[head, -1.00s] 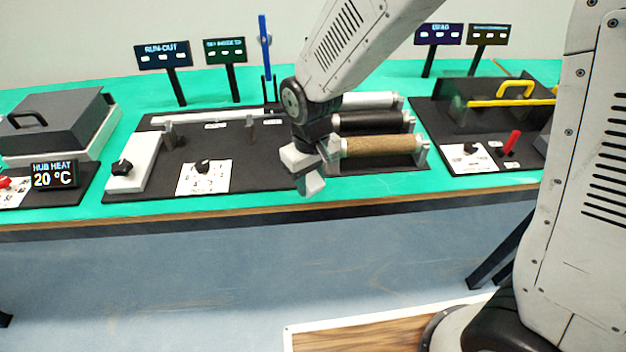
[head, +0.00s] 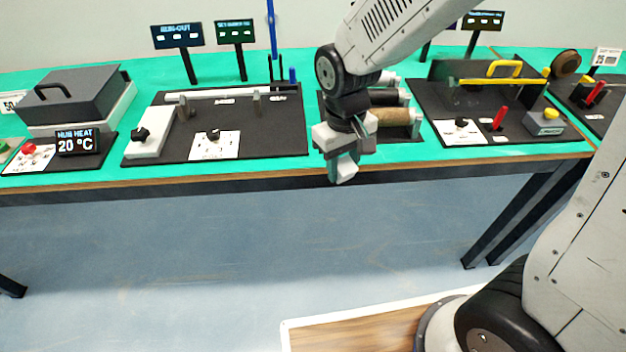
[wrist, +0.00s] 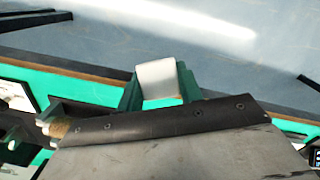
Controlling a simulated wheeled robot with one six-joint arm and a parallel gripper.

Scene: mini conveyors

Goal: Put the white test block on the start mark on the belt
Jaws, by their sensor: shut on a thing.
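My gripper (head: 343,168) hangs over the front edge of the green table in the head view, above the floor. It is shut on the white test block (wrist: 157,78). In the wrist view the block sits between the two fingertips, with its pale face showing. The rest of it is hidden by the fingers and the gripper body. I cannot make out a belt with a start mark in either view.
The green table (head: 225,165) carries black boards: one with a rod (head: 232,92), one with rollers (head: 392,117) partly behind my gripper, one with a yellow handle (head: 505,67). A lidded grey box (head: 72,90) stands left. The floor (head: 250,240) in front is clear.

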